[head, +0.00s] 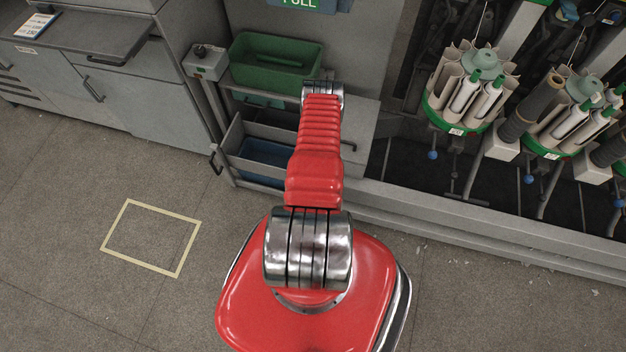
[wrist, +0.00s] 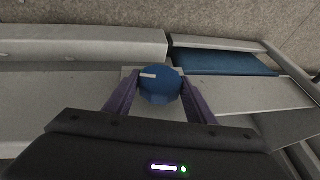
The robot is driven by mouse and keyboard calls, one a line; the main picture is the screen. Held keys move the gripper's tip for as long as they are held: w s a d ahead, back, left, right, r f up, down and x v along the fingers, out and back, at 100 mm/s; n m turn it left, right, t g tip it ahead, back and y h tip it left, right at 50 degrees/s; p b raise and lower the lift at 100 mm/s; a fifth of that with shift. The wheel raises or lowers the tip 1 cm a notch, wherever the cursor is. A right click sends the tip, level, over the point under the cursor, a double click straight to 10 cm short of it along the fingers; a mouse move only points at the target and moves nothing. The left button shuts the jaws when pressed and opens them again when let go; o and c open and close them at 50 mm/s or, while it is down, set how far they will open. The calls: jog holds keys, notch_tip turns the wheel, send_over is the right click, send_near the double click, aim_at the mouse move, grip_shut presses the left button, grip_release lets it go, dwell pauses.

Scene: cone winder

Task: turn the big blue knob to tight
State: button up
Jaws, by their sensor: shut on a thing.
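The big blue knob (wrist: 161,86) sits on a pale plate in the middle of the wrist view. A white pointer line on its top points to the left in that view. My gripper (wrist: 160,88) has its two purple fingers on either side of the knob, shut on it. In the head view my red arm reaches away to the cabinet, and the knob and gripper are hidden behind it. No tight mark is readable in either view.
A green bin (head: 276,62) stands above an open grey drawer (head: 236,137) with a blue inside. Green-rimmed bobbin carriers (head: 457,123) stand at the right. A yellow floor rectangle (head: 106,226) lies at the left on clear floor.

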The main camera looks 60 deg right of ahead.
jog(key=shift+s+d+f+m+t, duration=0.1)
jog(key=shift+s+m+t, duration=0.15)
jog(key=shift+t, duration=0.9)
jog(key=shift+s+m+t, duration=0.15)
jog(key=shift+m+t, duration=0.2)
jog(key=shift+t, duration=0.8)
jog(key=shift+f+m+t+y, duration=0.15)
jog(key=shift+m+t+y, duration=0.2)
jog(key=shift+t, duration=1.15)
jog(key=shift+d+t, duration=0.1)
jog(key=shift+t, duration=0.2)
jog(key=o, duration=1)
jog(key=shift+c, duration=0.2)
jog(key=v, duration=1.4)
jog(key=shift+w+f, duration=0.1)
